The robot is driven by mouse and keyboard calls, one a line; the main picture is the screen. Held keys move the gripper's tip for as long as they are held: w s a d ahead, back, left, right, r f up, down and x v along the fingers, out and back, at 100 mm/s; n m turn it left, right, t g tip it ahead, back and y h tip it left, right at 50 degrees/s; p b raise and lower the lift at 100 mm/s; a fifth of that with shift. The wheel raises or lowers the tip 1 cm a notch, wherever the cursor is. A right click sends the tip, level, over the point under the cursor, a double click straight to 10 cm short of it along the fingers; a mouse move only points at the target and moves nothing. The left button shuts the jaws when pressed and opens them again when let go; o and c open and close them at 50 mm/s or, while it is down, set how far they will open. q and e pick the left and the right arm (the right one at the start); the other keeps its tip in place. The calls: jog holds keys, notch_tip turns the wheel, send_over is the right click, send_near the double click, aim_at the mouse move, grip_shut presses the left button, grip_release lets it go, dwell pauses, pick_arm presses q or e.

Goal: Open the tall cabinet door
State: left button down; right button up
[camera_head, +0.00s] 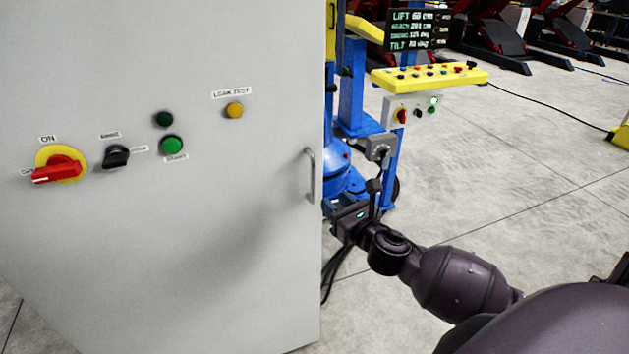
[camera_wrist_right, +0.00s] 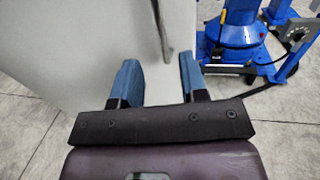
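The tall cabinet door (camera_head: 215,210) is a large light grey panel filling the left of the head view; no open gap shows at its right edge. Its metal bar handle (camera_head: 311,175) stands upright near that edge. My right gripper (camera_head: 335,214) is just right of the door edge, a little below the handle. In the right wrist view, its two blue fingers (camera_wrist_right: 159,78) are apart with nothing between them. The handle (camera_wrist_right: 161,30) shows beyond the fingertips, in front of the pale door (camera_wrist_right: 100,45). My left gripper is out of view.
The door carries a red rotary switch (camera_head: 58,170), a black knob (camera_head: 116,157) and several round lamps or buttons. Right of the cabinet stands a blue positioner (camera_head: 350,100) with a yellow control panel (camera_head: 430,77). Cables hang below my right gripper. Open concrete floor (camera_head: 520,190) lies to the right.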

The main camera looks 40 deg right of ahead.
aim_at(314, 183)
jog(key=w, duration=1)
jog(key=shift+w+d, duration=0.15)
jog(key=shift+c, duration=0.3)
grip_shut()
